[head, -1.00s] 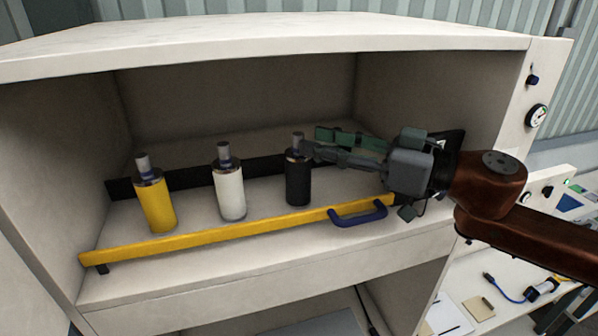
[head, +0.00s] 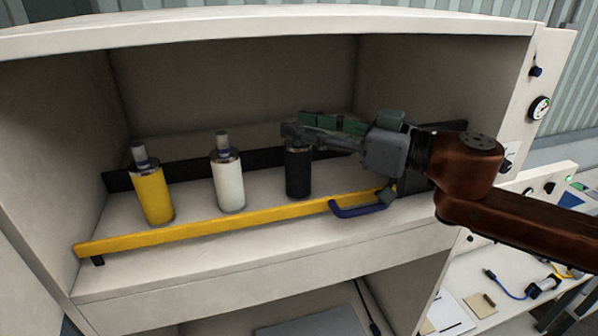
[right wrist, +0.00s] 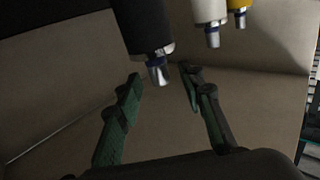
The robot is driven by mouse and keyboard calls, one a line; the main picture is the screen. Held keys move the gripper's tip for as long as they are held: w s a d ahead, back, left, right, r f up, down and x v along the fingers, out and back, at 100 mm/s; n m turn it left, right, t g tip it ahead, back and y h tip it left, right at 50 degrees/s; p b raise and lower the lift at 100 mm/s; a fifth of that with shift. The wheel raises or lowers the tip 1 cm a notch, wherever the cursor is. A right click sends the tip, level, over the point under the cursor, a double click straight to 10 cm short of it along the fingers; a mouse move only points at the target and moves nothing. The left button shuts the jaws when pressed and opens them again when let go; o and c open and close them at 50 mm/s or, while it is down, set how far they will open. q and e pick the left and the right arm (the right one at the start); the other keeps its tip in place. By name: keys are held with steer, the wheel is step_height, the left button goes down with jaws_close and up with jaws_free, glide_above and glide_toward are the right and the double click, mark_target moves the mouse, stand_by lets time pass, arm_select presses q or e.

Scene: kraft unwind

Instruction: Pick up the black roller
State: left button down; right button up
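The black roller (head: 298,174) stands upright on the shelf, the rightmost of three rollers. In the head view its top pin is hidden by my right gripper (head: 300,128), which reaches in from the right at pin height. In the right wrist view the black roller (right wrist: 146,25) is at the top, its metal pin pointing down between the two green fingers. My right gripper (right wrist: 162,82) is open, with a finger to either side of the pin and a visible gap to each. My left gripper is not in view.
A white roller (head: 228,184) and a yellow roller (head: 153,196) stand to the left. A yellow bar (head: 220,222) with a blue handle (head: 358,210) runs along the front. The cabinet's top panel (head: 260,36) overhangs the shelf.

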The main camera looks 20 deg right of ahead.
steer(key=shift+b+x, duration=0.35)
steer(key=shift+x, duration=0.45)
steer(key=shift+d, duration=0.1)
steer(key=shift+c, duration=0.4)
jaws_close()
